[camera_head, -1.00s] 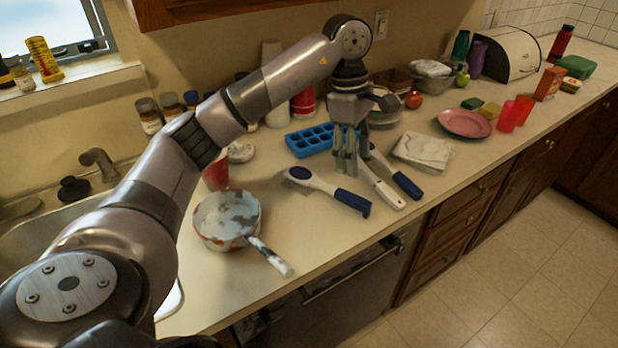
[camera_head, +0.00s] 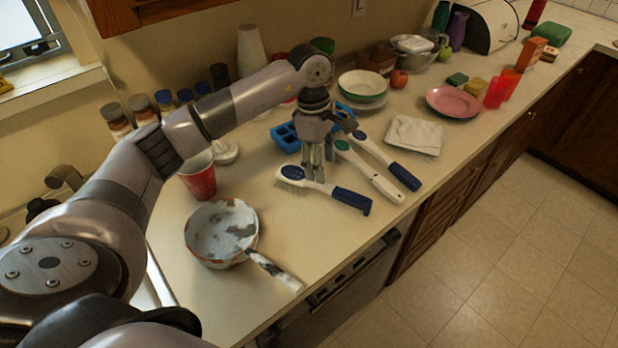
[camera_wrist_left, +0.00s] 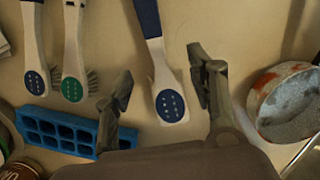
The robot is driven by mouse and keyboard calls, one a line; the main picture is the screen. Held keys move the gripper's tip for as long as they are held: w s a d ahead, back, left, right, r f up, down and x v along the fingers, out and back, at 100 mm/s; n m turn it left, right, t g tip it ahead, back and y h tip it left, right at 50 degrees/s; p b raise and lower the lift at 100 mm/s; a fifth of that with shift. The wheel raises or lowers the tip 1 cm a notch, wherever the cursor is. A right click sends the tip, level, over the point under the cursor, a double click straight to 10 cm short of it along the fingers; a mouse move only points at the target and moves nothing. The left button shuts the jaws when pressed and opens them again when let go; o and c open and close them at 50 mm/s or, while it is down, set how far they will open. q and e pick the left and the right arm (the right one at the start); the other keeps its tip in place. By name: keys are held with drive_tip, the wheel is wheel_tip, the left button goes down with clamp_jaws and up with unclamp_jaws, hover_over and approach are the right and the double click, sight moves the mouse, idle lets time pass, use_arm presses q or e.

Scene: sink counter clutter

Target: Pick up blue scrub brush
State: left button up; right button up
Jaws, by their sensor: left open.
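A blue scrub brush (camera_head: 350,199) with a white head and dark blue handle lies on the counter, nearest the pan. My left gripper (camera_head: 318,175) is open and points down at its neck. In the left wrist view this brush (camera_wrist_left: 170,100) lies between the spread fingers (camera_wrist_left: 160,68), with gaps on both sides, so it is not gripped. How high the fingertips are is hard to tell. A second blue brush (camera_head: 402,177) lies to the right, beyond a white brush with a green head (camera_head: 372,178). My right gripper is not in view.
A blue ice tray (camera_head: 286,138) lies behind the gripper. A worn pan (camera_head: 205,245) and a red cup (camera_head: 199,180) stand to the left. A folded cloth (camera_head: 415,135) and a pink plate (camera_head: 453,102) lie to the right. Counter in front of the brush is clear.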

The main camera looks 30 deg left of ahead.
sight(323, 186)
use_arm(q)
wheel_tip(323, 186, down, 2)
drive_tip(key=shift+f+p, duration=0.25)
drive_tip(key=shift+p, duration=0.05)
drive_tip(key=shift+d+f, duration=0.15)
drive_tip(key=shift+f, duration=0.3)
drive_tip(key=f+p, duration=0.2)
drive_tip(key=f, duration=0.2)
drive_tip(key=shift+w+f+p, duration=0.2)
drive_tip(key=shift+p, duration=0.2)
drive_tip(key=shift+f, duration=0.3)
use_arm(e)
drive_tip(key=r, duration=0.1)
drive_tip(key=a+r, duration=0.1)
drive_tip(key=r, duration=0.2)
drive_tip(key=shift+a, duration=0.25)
use_arm(q)
drive_tip(key=shift+c, duration=0.3)
drive_tip(key=shift+c, duration=0.6)
clamp_jaws()
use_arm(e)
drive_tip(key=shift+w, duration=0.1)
